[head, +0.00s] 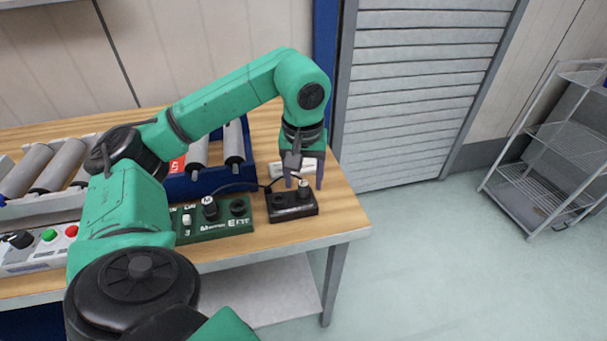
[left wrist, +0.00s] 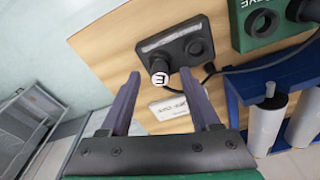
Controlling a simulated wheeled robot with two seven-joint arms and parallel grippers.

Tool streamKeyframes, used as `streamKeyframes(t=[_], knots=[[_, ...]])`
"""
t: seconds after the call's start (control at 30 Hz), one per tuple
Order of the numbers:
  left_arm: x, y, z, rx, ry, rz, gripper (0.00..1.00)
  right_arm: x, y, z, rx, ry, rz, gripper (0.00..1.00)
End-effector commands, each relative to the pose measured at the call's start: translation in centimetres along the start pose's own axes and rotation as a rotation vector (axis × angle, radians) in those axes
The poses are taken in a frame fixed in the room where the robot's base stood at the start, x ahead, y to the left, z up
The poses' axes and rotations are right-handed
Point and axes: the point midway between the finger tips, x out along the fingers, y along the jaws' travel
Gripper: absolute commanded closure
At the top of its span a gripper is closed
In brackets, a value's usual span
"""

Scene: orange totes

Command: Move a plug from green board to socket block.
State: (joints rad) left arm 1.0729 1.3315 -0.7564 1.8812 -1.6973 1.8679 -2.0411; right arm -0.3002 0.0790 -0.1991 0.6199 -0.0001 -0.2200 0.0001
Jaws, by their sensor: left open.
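The green board (head: 213,231) lies on the table with one round black plug (head: 210,208) marked with a letter in it and an empty round socket beside that. The black socket block (head: 292,211) lies to its right; it also shows in the left wrist view (left wrist: 178,42). A lettered black plug (left wrist: 160,77) stands in one hole of the block, and the other hole is empty. My left gripper (head: 304,184) is open over this plug, its fingers on either side of it in both views. Whether the fingertips reach down beside it, I cannot tell. My right gripper is out of view.
A white labelled piece (left wrist: 183,104) lies behind the block. A blue rack (head: 190,186) with grey rollers stands behind the green board. A dark cable runs between board and block. A button box (head: 40,255) is at the left; the table's right edge is close.

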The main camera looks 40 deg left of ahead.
Motion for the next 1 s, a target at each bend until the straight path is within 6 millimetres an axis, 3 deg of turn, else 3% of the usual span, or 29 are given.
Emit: streamKeyframes(t=[0.2, 0.3, 0.4, 0.53, 0.67, 1.0], knots=[[-3.2, 0.1, -0.1, 0.0, 0.003, 0.006, 0.37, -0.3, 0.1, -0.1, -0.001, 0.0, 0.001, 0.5], [-6.8, 0.1, -0.1, 0.001, 0.004, 0.006, 0.37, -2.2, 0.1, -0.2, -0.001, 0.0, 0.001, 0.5], [-10.6, 0.0, -0.2, 0.0, 0.005, 0.003, 0.37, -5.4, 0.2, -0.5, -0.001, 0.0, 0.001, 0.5], [-13.5, 0.0, -0.2, -0.001, 0.003, 0.002, 0.37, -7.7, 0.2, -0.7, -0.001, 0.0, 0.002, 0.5], [-14.6, 0.0, -0.1, 0.0, 0.001, 0.001, 0.37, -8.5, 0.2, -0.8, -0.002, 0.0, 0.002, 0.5], [-14.4, 0.0, 0.0, 0.0, 0.0, 0.001, 0.37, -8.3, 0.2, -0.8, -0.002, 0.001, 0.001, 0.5]])
